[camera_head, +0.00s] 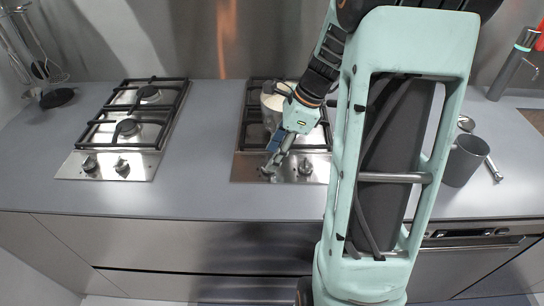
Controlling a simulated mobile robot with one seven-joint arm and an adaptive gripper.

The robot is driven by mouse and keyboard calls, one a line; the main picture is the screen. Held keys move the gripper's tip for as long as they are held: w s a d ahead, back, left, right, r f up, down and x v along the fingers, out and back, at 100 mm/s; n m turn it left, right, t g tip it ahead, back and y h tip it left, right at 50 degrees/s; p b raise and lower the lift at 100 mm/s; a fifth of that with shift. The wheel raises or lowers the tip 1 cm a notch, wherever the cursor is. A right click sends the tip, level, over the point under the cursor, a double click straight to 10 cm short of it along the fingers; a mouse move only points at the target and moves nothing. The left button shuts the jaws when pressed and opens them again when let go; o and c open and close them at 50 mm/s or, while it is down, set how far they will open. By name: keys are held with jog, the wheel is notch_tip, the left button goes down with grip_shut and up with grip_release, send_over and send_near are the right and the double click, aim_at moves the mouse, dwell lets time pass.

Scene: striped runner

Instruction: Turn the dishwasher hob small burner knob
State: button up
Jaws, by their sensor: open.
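The right hob (240,167) is a steel plate with black grates, set in the grey counter left of the dishwasher front (470,241). One of its knobs (305,167) shows clearly at the front, right of my gripper. My gripper (269,168) points down at the left front of this hob, where it covers the area of a left knob. It is open. Whether its fingers are around or touching a knob there cannot be told. Which knob serves the small burner is not readable.
A pot (272,104) stands on the right hob behind my gripper. The left hob (68,165) has two front knobs. Bare counter (205,150) lies between the hobs.

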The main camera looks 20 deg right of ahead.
jog(key=shift+x, duration=0.85)
jog(key=shift+c, duration=0.4)
